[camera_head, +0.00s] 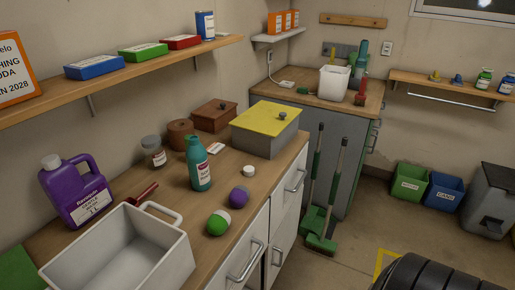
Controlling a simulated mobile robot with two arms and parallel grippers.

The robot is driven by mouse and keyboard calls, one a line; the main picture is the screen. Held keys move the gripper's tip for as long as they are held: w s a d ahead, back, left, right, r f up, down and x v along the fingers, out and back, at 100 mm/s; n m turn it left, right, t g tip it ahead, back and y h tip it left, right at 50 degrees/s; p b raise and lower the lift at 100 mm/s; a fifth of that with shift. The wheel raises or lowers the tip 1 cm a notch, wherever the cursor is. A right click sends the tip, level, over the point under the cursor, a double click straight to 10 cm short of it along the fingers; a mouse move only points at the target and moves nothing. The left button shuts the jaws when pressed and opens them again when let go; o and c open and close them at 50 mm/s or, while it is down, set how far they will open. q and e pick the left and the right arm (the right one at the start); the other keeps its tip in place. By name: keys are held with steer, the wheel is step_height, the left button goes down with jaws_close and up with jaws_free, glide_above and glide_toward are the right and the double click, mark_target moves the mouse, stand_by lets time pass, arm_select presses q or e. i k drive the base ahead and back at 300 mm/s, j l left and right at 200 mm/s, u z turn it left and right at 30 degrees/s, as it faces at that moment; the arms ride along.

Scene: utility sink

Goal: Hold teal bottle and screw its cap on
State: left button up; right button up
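The teal bottle (197,163) stands upright on the wooden counter, with a white and red label facing me. Its top is teal, and no white cap shows on it. A small white cap (249,171) lies on the counter to the right of the bottle, apart from it.
A green-white ball (218,223) and a purple-grey ball (239,196) lie in front of the bottle. A glass jar (153,151), purple jug (75,190), white basin (179,252) and yellow-lidded box (266,137) stand around it. A shelf (120,80) runs above the counter's left side.

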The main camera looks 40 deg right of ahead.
mark_target(195, 153)
steer(key=l, duration=0.75)
steer(key=i+l, duration=0.15)
steer(key=l, duration=0.55)
